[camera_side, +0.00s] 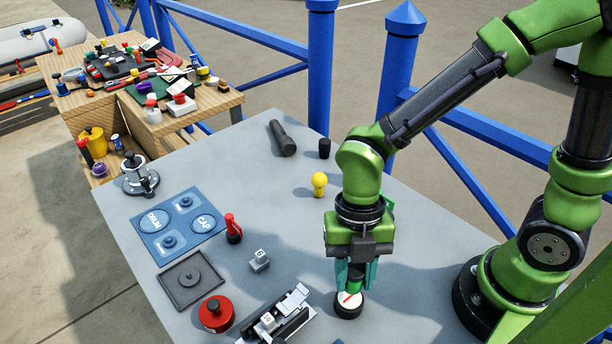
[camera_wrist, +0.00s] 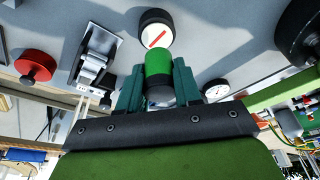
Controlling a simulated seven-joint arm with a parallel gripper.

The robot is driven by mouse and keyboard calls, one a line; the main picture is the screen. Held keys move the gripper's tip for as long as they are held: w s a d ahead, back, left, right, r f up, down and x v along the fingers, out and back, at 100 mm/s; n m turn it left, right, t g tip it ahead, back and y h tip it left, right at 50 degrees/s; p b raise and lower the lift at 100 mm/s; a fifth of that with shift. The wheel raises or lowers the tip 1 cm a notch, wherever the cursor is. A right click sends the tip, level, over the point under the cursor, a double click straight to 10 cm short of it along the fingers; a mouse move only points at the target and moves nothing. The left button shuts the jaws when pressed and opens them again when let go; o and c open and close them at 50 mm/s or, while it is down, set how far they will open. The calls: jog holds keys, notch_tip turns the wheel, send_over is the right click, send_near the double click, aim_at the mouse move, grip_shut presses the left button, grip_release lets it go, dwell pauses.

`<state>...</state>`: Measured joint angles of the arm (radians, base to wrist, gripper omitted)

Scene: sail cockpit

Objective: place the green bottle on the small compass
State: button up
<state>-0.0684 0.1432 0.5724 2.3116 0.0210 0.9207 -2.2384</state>
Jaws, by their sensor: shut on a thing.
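My gripper (camera_side: 356,276) has its teal fingers shut on the green bottle (camera_side: 351,286) and points down over the table. In the wrist view the green bottle (camera_wrist: 158,62) shows between the fingers, with a dark end toward the palm. The small compass (camera_side: 347,304), a round black-sided disc with a white face and red needle, lies on the table at the bottle's lower end. In the wrist view the compass (camera_wrist: 156,32) shows just beyond the bottle, which overlaps its near edge. Whether bottle and compass touch, I cannot tell.
A black-and-silver device (camera_side: 283,316) and a red round object (camera_side: 216,313) lie to the left. A yellow bulb-shaped item (camera_side: 319,184) stands behind. Another white dial (camera_wrist: 216,90) shows right in the wrist view. The grey table (camera_side: 290,215) is clear around its middle.

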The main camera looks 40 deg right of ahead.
aim_at(352, 286)
jog(key=shift+f, duration=1.65)
jog(key=o, duration=1)
jog(key=shift+f, duration=0.1)
jog(key=shift+o, duration=0.2)
jog(key=v, duration=1.2)
jog(key=d+r+m+t, duration=0.2)
jog(key=d+m, duration=0.3)
jog(key=m, duration=0.5)
jog(key=w+d+r+m+t, duration=0.1)
jog(key=d+r+m+t, duration=0.2)
jog(key=m, duration=0.8)
jog(key=d+r+m+t, duration=0.3)
jog(key=d+m, duration=0.3)
jog(key=m, duration=0.5)
jog(key=shift+w+d+r+t, duration=0.2)
jog(key=shift+w+d+t, duration=0.15)
jog(key=shift+t, duration=0.45)
